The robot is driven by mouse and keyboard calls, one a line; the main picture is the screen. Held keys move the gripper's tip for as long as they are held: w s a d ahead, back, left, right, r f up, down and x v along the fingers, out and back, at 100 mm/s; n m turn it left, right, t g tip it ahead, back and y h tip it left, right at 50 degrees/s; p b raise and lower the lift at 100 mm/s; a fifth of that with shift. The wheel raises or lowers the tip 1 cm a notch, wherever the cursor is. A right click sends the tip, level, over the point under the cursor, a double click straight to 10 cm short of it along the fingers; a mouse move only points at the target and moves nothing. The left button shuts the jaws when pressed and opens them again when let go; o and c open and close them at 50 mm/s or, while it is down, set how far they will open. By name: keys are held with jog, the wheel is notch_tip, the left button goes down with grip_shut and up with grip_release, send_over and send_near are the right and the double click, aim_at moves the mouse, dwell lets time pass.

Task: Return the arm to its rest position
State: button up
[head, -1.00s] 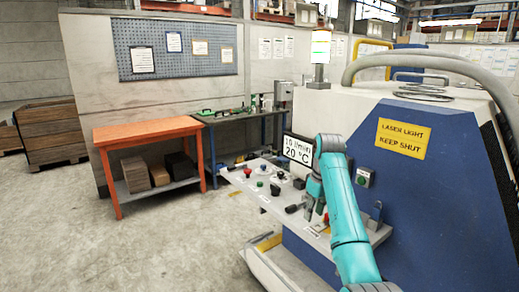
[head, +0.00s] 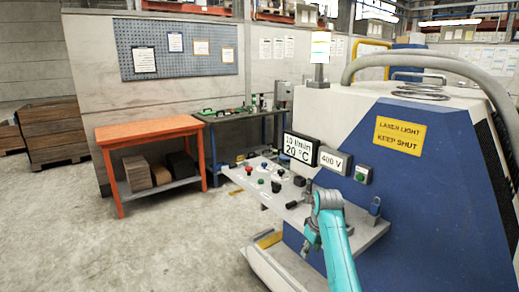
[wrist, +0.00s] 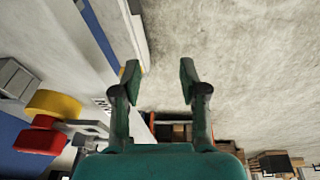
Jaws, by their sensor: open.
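My teal arm (head: 338,245) rises from the bottom of the head view and bends at its elbow in front of the machine's grey control shelf. My gripper (wrist: 159,78) has its two dark fingers spread apart in the wrist view, with nothing between them. Bare concrete floor shows beyond the fingertips. In the head view the gripper hangs low beside the elbow, at the shelf's front edge; its fingertips are too small to make out there. I cannot tell whether the hand touches the shelf.
The blue and white machine (head: 425,170) stands at right. Its shelf (head: 370,232) carries several coloured knobs, below two displays (head: 299,148). A red part (wrist: 40,140) and a yellow part (wrist: 52,104) lie left of my gripper. An orange table (head: 150,129) stands at left; the floor before it is clear.

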jog(key=s+f+m+t, duration=0.1)
jog(key=s+f, duration=0.5)
jog(key=f, duration=0.5)
jog(key=s+f+m+t, duration=0.15)
jog(key=s+f, duration=0.35)
jog(key=f, duration=0.5)
jog(key=s+f+t, duration=0.2)
jog(key=s+f, duration=0.2)
jog(key=s, duration=0.7)
jog(key=s+f+t, duration=0.2)
jog(key=s+f, duration=0.3)
jog(key=s, duration=0.5)
jog(key=s+d+r+m+t, duration=0.1)
jog(key=s+r, duration=0.3)
jog(key=s, duration=0.6)
jog(key=s+r+m+t, duration=0.15)
jog(key=s+r, duration=0.25)
jog(key=s, duration=0.7)
jog(key=s+r+t, duration=0.1)
jog(key=s+r, duration=0.6)
jog(key=r, duration=0.2)
jog(key=s+r+m+t, duration=0.1)
jog(key=s+r+t, duration=0.1)
jog(key=s+r, duration=0.5)
notch_tip(320, 180, up, 3)
jog(key=shift+r+h, duration=0.1)
jog(key=shift+h, duration=0.3)
